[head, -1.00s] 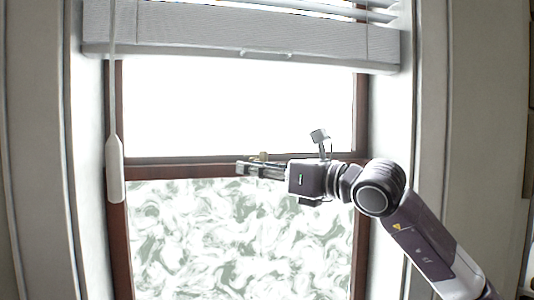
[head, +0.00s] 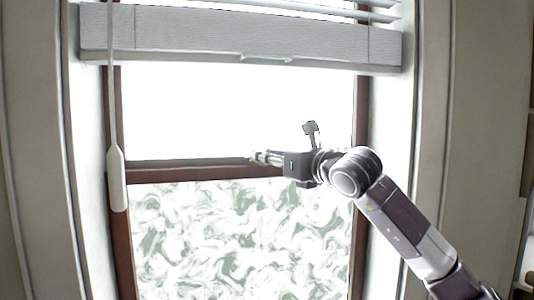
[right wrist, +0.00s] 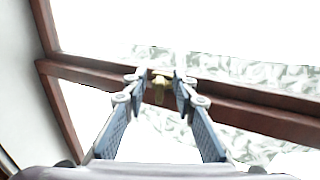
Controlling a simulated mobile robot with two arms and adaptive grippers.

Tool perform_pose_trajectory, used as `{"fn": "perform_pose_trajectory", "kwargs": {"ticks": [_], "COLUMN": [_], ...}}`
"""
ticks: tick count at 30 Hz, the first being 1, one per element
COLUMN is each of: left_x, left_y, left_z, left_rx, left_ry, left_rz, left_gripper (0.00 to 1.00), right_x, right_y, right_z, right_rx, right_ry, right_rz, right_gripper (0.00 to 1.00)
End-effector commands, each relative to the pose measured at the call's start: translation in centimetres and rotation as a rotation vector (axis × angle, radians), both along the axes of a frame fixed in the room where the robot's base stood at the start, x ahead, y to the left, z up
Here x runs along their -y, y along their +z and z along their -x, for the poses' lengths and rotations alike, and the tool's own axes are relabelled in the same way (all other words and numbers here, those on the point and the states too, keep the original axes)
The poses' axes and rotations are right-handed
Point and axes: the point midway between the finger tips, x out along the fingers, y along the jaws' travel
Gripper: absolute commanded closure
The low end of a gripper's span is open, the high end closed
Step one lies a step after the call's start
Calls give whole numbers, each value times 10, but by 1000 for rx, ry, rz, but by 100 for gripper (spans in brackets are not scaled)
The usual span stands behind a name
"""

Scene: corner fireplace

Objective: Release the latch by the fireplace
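The latch (right wrist: 159,86) is a small brass piece on the brown horizontal rail of the window, seen in the right wrist view. In that view my right gripper (right wrist: 160,78) is open, with one fingertip on each side of the latch. I cannot tell whether the fingers touch it. In the head view my right gripper (head: 257,156) reaches in from the right to the rail, and its fingers cover the spot where the latch sits. My left gripper is not in view.
A brown-framed window has bright clear glass above the rail (head: 190,173) and green-white patterned glass (head: 230,235) below. A white blind (head: 240,38) hangs across the top. Its cord with a white pull (head: 117,180) hangs at the left. Pale window sides flank both edges.

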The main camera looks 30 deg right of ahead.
Motion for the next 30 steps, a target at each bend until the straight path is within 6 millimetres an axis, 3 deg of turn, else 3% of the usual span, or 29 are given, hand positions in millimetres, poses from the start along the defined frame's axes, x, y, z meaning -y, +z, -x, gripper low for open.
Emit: {"fn": "perform_pose_trajectory", "kwargs": {"ticks": [4, 11, 20, 30], "left_x": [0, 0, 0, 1], "left_y": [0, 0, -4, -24], "left_z": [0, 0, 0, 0], "left_rx": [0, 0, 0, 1], "left_ry": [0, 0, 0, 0], "left_rz": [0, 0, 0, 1], "left_gripper": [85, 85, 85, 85], "right_x": [0, 0, -3, -17], "right_y": [-1, 0, -2, -3], "right_z": [0, 0, 0, -2], "right_rx": [0, 0, -1, -1], "right_ry": [0, 0, -15, -202], "right_rz": [0, 0, 3, 4], "right_gripper": [77, 100, 100, 100]}}
